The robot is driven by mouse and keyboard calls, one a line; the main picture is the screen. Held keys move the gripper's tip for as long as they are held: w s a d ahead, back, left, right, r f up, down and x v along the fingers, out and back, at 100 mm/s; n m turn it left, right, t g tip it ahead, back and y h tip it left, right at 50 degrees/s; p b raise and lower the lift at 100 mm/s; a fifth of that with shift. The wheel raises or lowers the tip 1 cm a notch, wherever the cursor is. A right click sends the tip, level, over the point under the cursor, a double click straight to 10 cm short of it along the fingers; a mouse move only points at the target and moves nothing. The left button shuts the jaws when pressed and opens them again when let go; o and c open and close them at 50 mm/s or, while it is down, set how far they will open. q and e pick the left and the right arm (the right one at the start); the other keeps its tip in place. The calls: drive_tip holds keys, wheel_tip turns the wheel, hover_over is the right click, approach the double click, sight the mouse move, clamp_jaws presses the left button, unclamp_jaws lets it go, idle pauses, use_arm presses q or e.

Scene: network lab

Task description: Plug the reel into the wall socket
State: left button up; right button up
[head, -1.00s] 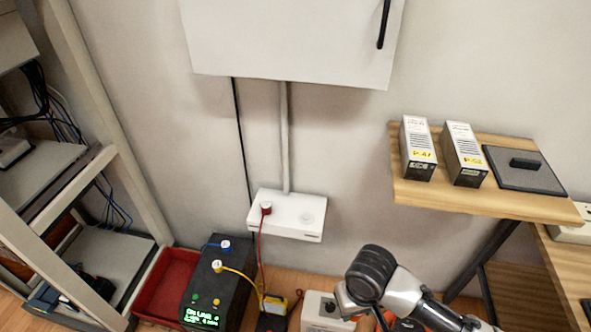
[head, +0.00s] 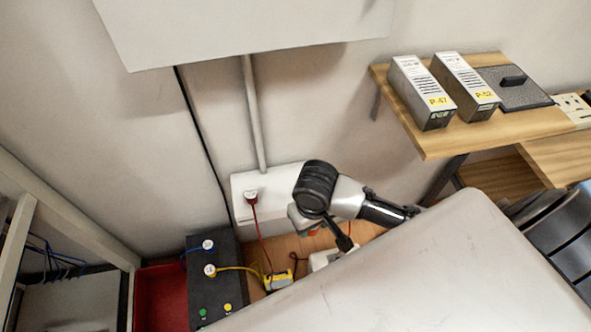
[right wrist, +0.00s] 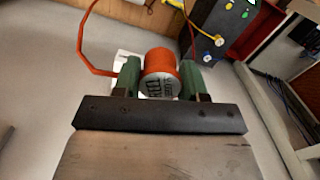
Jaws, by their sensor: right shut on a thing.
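My right gripper (right wrist: 160,82) has green finger pads and is shut on an orange round plug (right wrist: 159,70) with a white, printed end face. An orange cable (right wrist: 83,45) curves away from the plug to the left in the right wrist view. The reel itself cannot be made out. The white wall socket box (head: 241,184) is low on the wall in the head view, with a red plug (head: 250,195) in its left side. My right arm covers its right side, so that outlet is hidden. My left gripper is not in view.
A black box (head: 217,272) with blue and yellow plugs stands below the socket, beside a red tray (head: 160,295). A wooden shelf (head: 440,143) with two labelled modules is at right. A large pale surface close to the camera hides the lower right.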

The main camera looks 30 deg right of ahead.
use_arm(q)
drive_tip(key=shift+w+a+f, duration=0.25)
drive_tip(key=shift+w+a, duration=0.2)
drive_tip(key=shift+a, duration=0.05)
use_arm(e)
drive_tip(key=w+d+f+m, duration=0.2)
drive_tip(key=w+d+f, duration=0.1)
drive_tip(key=w, duration=0.6)
drive_tip(key=w+d+f+m, duration=0.3)
drive_tip(key=w+f, duration=0.1)
drive_tip(key=w, duration=0.5)
drive_tip(key=shift+w+f, duration=0.2)
drive_tip(key=shift+f, duration=0.15)
use_arm(q)
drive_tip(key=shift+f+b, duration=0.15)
drive_tip(key=shift+b, duration=0.25)
use_arm(e)
drive_tip(key=shift+f, duration=0.15)
